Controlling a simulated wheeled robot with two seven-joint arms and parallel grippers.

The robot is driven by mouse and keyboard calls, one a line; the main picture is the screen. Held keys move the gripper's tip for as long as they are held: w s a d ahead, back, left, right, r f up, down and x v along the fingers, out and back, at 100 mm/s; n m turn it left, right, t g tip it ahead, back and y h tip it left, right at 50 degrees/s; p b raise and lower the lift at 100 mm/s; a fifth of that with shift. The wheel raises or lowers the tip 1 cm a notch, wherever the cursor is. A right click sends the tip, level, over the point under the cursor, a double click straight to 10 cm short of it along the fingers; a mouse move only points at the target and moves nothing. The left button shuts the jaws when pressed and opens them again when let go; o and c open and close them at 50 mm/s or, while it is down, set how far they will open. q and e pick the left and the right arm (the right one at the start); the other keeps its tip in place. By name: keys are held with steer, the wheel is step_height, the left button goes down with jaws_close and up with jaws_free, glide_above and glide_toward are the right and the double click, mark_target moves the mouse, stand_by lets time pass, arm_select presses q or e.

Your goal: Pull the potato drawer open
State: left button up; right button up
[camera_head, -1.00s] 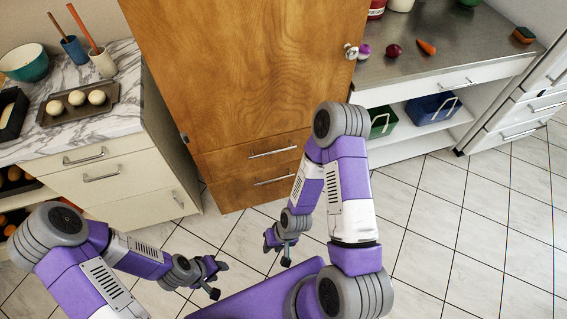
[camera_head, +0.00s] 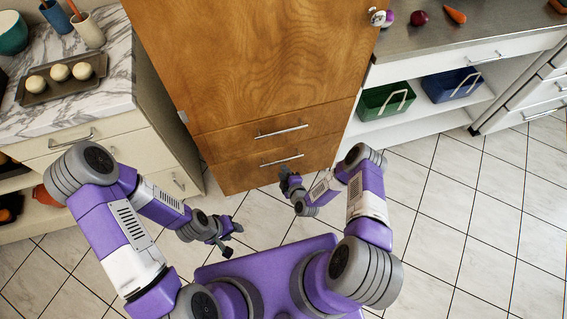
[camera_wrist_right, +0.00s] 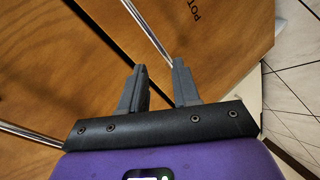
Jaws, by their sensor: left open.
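The wooden cabinet has two closed drawers low down. The lower one, the potato drawer (camera_head: 235,179), has a horizontal bar handle (camera_head: 283,160). In the right wrist view its front (camera_wrist_right: 235,35) carries partly visible lettering, "POT", and its handle (camera_wrist_right: 146,28) runs diagonally down toward my fingertips. My right gripper (camera_head: 288,178) is open, just in front of the lower drawer; its fingers (camera_wrist_right: 160,66) are apart with nothing clearly held between them. Whether they touch the handle cannot be told. My left gripper (camera_head: 232,238) is open and empty above the floor, left of my base.
The upper drawer's handle (camera_head: 282,131) is just above. A cream counter unit (camera_head: 165,160) with a tray of pale balls (camera_head: 62,80) stands left. A steel counter (camera_head: 425,40) with green (camera_head: 385,100) and blue baskets (camera_head: 452,85) below stands right. Floor at right is clear.

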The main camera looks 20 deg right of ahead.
mark_target(284, 160)
steer(key=w+f+n+t+b, duration=0.1)
steer(key=w, duration=0.1)
steer(key=w+d+f+n+t+h+b, duration=0.1)
steer(key=w+b, duration=0.1)
steer(key=w, duration=0.1)
steer(key=w+f+n+b, duration=0.1)
steer(key=w, duration=0.2)
steer(key=shift+d+f+n+t+h, duration=0.3)
steer(key=shift+d+t, duration=0.1)
jaws_close()
